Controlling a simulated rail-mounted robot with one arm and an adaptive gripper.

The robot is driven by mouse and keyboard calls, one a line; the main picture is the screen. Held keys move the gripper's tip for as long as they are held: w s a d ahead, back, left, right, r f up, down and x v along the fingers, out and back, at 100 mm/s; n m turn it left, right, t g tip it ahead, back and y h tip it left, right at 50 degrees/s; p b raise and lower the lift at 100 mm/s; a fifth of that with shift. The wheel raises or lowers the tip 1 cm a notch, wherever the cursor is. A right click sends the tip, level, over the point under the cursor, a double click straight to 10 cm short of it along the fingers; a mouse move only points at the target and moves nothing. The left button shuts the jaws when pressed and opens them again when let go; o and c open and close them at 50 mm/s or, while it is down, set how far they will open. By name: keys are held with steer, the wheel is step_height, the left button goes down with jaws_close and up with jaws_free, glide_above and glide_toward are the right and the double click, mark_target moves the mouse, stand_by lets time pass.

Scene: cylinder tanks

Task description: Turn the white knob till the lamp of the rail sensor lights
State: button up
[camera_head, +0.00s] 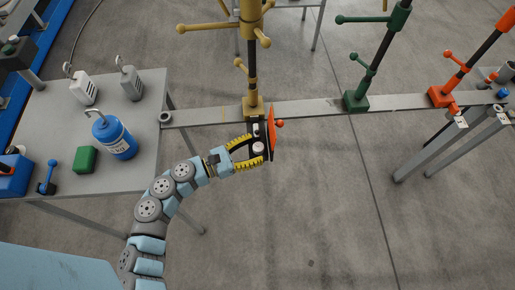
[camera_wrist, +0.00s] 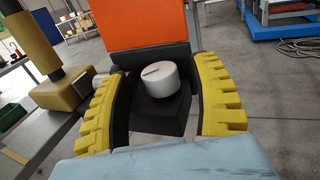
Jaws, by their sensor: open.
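The white knob (camera_wrist: 163,82) is a short round cylinder with a dark slot on its top. It sits on the black block of the rail sensor (camera_wrist: 165,115), in front of an orange plate (camera_wrist: 145,24). My gripper (camera_wrist: 160,70) is open, with its yellow fingers on either side of the knob and a gap visible on each side. In the head view my gripper (camera_head: 255,150) reaches the sensor, whose orange plate (camera_head: 271,133) faces right. A small pale round spot (camera_head: 256,127) shows on the sensor's black body; I cannot tell if it is the lamp or if it is lit.
The sensor is beside the foot of the yellow post (camera_head: 251,60) on the metal rail (camera_head: 310,108). Green (camera_head: 375,60) and orange (camera_head: 463,75) posts stand farther right. A table (camera_head: 140,85) at left holds a blue can (camera_head: 115,137). The floor below the rail is clear.

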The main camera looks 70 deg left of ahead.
steer(key=shift+r+p, duration=0.15)
steer(key=shift+p, duration=0.2)
steer(key=shift+w+d+r+n+y+p, duration=0.1)
steer(key=shift+n+y+p, duration=0.25)
steer(key=shift+y, duration=0.15)
steer(key=shift+d+n+y+p, duration=0.15)
steer(key=shift+n+y+p, duration=0.2)
steer(key=shift+y+p, duration=0.35)
steer(key=r+v, duration=0.1)
steer(key=v, duration=1.6)
steer(key=w+d+r+n+t+h+p, duration=0.2)
steer(key=w+d+r+h+p, duration=0.4)
steer(key=w+r, duration=0.5)
steer(key=w+d+r+n+t+h+p, duration=0.3)
steer(key=w+d+r+h+p, duration=0.3)
steer(key=w+d+r, duration=0.3)
steer(key=shift+w+d+r+n+t+h+p, duration=0.35)
steer(key=shift+w+r+t+p, duration=0.25)
steer(key=shift+w+r, duration=0.7)
steer(key=shift+s+a+r, duration=0.1)
steer(key=shift+s+a, duration=0.05)
steer(key=shift+s, duration=0.05)
